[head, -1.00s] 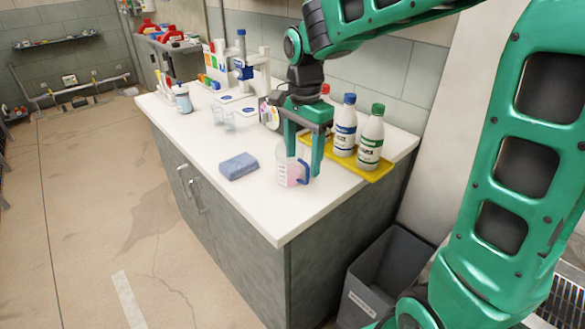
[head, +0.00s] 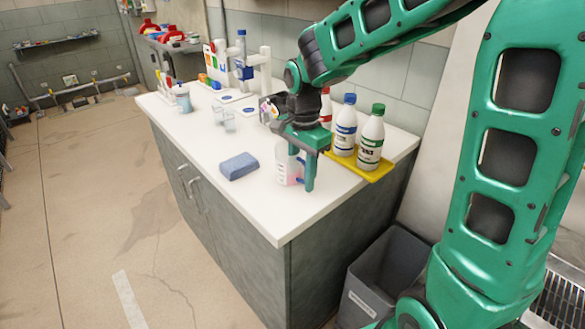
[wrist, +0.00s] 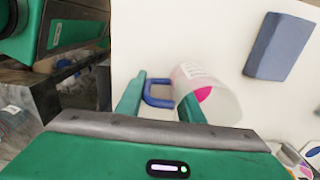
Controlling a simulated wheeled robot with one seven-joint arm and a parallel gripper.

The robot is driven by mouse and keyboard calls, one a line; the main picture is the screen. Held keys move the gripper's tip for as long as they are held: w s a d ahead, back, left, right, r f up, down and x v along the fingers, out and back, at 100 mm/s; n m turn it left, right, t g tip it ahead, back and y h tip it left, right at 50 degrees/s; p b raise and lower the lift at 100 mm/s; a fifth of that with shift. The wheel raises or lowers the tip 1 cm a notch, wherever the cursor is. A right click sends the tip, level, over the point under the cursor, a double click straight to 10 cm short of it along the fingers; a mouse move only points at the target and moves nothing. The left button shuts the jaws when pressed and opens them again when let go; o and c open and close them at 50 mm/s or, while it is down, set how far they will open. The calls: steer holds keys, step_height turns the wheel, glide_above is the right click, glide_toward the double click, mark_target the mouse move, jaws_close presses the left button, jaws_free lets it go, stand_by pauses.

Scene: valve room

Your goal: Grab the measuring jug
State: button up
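The measuring jug (head: 282,172) is a clear cup with pink contents and a blue handle. It stands upright near the front right part of the white counter (head: 215,152). In the wrist view the jug (wrist: 222,98) shows right of centre, its blue handle (wrist: 153,100) on its left side. My gripper (head: 301,172) is low over the jug, fingers pointing down. In the wrist view my gripper (wrist: 162,90) is open, with the handle between its fingers. The right finger overlaps the jug's rim; I cannot tell whether it is inside the mouth or touches the wall.
A blue-grey sponge (head: 239,166) lies left of the jug. Bottles with white (head: 345,126) and green-capped (head: 371,138) bodies stand on a yellow tray (head: 376,175) close behind on the right. Clear beakers (head: 224,117) stand farther back. A grey bin (head: 374,278) is below the counter.

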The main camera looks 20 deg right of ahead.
mark_target(302, 160)
steer(key=c, duration=0.3)
steer(key=shift+c, duration=0.2)
steer(key=shift+r, duration=0.1)
steer(key=shift+r, duration=1.15)
steer(key=shift+a+r, duration=0.15)
steer(key=shift+r, duration=0.7)
steer(key=s+a+r, duration=0.4)
steer(key=a+r, duration=0.2)
steer(key=a, duration=0.4)
steer(key=shift+s+a+r, duration=0.15)
steer(key=shift+a+r, duration=0.05)
steer(key=shift+r, duration=0.1)
